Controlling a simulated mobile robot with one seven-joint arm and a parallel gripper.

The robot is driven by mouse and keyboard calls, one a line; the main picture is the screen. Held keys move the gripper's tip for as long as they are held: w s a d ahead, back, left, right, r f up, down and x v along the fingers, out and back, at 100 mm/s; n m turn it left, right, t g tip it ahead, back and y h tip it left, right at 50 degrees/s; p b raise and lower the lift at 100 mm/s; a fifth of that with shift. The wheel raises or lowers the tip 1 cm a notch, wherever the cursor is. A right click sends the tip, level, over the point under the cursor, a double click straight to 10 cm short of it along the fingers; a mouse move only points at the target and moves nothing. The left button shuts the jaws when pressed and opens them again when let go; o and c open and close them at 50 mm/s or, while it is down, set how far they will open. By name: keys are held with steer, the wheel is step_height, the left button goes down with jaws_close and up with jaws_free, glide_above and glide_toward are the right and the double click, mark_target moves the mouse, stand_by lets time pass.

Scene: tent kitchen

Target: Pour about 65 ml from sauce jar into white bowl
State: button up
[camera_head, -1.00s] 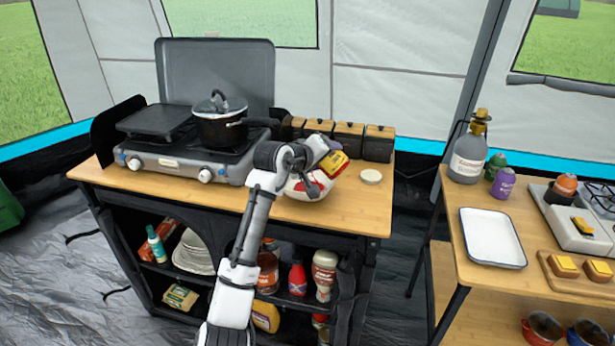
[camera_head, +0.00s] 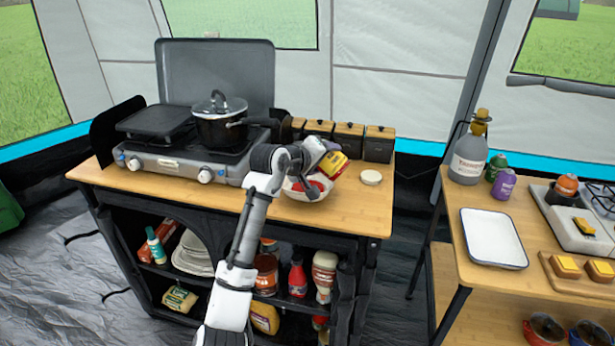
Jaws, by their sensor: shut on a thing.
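The sauce jar (camera_head: 334,162) has a yellow and red label and is held tilted above the bowl. My gripper (camera_head: 318,168) is shut on it, though the fingers are partly hidden by the wrist. The white bowl (camera_head: 297,193) stands on the wooden counter just below the jar, partly covered by my arm. Red sauce (camera_head: 318,185) shows inside the bowl. I cannot make out a falling stream or how much sauce is in the jar.
A round pale lid (camera_head: 371,177) lies on the counter (camera_head: 350,211) right of the bowl. Several wood-lidded dark canisters (camera_head: 379,146) stand behind. A lidded pot (camera_head: 220,122) sits on the stove (camera_head: 190,158) to the left. A side table (camera_head: 459,249) stands at the right.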

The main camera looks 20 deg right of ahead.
steer(key=shift+r, duration=0.15)
stand_by(0.5)
steer(key=shift+r+m+p, duration=0.3)
steer(key=shift+r+p, duration=0.1)
steer(key=shift+p, duration=0.1)
steer(key=shift+r+m+t+y+p, duration=0.4)
steer(key=shift+r+m+y+p, duration=0.1)
steer(key=shift+r+p, duration=0.4)
steer(key=shift+s+f+m+y+b, duration=0.1)
steer(key=shift+f+m+y+b, duration=0.2)
steer(key=shift+f+m+b, duration=0.15)
steer(key=shift+w+f, duration=0.1)
steer(key=shift+w, duration=0.1)
steer(key=shift+s, duration=0.1)
steer(key=shift+d, duration=0.1)
